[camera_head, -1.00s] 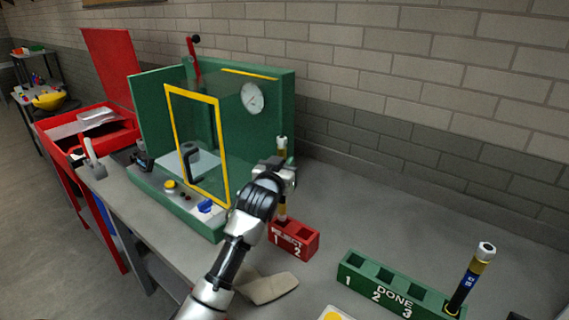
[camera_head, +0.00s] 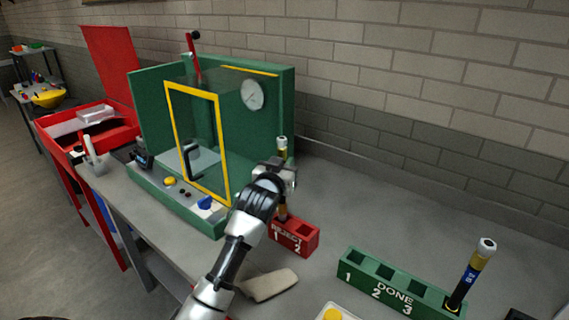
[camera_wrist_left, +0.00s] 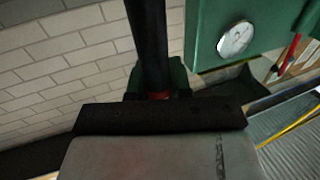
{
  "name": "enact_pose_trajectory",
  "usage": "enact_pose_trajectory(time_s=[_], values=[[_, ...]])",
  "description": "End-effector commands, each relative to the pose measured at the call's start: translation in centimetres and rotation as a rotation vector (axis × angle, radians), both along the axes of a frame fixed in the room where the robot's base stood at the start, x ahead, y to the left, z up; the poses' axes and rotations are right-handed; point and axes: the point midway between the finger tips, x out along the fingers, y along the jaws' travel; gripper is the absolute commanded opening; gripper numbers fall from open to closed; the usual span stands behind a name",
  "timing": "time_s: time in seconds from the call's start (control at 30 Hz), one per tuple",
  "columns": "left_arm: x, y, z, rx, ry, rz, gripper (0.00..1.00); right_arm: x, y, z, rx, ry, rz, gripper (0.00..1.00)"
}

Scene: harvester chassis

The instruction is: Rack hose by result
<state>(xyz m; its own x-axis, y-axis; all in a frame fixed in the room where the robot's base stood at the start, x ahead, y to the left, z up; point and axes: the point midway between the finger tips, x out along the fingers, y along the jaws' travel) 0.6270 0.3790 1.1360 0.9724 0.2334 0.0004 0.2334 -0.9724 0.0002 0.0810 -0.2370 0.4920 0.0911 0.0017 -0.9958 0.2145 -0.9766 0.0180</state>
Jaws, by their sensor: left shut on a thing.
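My left gripper (camera_head: 284,174) is shut on an upright hose, whose metal-tipped top (camera_head: 282,145) shows above the fingers. The hose's lower end meets slot 1 of the red REJECT rack (camera_head: 304,246); how deep it sits is hidden. In the left wrist view the black hose (camera_wrist_left: 148,40) rises past the dark finger pad. The green DONE rack (camera_head: 378,290) stands at the right. Another hose (camera_head: 472,275), black with a blue label, yellow band and metal tip, leans slightly in its right-end slot; the other DONE slots look empty. My right gripper is out of view.
A green test cabinet (camera_head: 150,110) with a yellow-framed clear door (camera_head: 219,150), gauge and red lever stands behind the gripper. A beige flat object (camera_head: 270,284) lies on the bench before the REJECT rack. Bench between the racks is clear. A red toolbox (camera_head: 100,135) is at left.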

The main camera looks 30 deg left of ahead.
Motion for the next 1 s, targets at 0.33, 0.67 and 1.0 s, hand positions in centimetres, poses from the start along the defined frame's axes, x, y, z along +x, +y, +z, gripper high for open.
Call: enact_pose_trajectory(time_s=[0.33,0.67,1.0], values=[[0.0,0.0,-1.3,0.000,-0.002,0.000,0.00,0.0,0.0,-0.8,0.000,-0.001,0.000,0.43],[0.0,0.0,-2.5,0.000,-0.001,0.000,0.00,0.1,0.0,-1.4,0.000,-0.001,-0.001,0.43],[0.0,0.0,-3.6,0.001,-0.002,0.000,0.00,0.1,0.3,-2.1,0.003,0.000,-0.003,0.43]])
